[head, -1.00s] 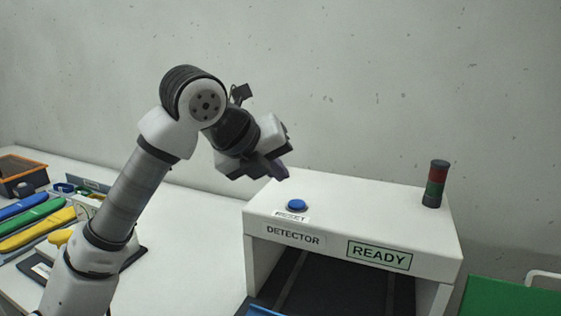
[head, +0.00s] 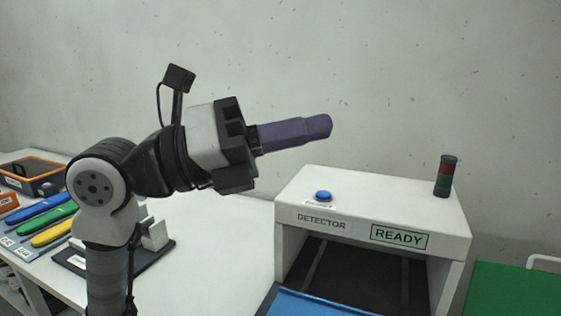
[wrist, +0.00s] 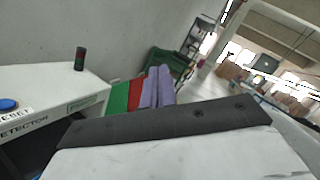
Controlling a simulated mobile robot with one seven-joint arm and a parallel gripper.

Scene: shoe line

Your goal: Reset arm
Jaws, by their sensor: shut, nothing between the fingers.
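My gripper (head: 322,126) is raised in the middle of the head view. Its purple fingers are shut, hold nothing and point to the right. They are above and left of the detector's top, clear of it in the picture. The fingers also show in the wrist view (wrist: 157,86), beyond the dark edge of the gripper body.
The white detector (head: 400,205) has a blue button (head: 323,195), a READY sign (head: 399,237) and a signal tower (head: 446,176) on it. A green surface (head: 515,290) is at right. Blue, green and yellow pieces (head: 40,220) and an orange-rimmed bin (head: 35,165) are at left.

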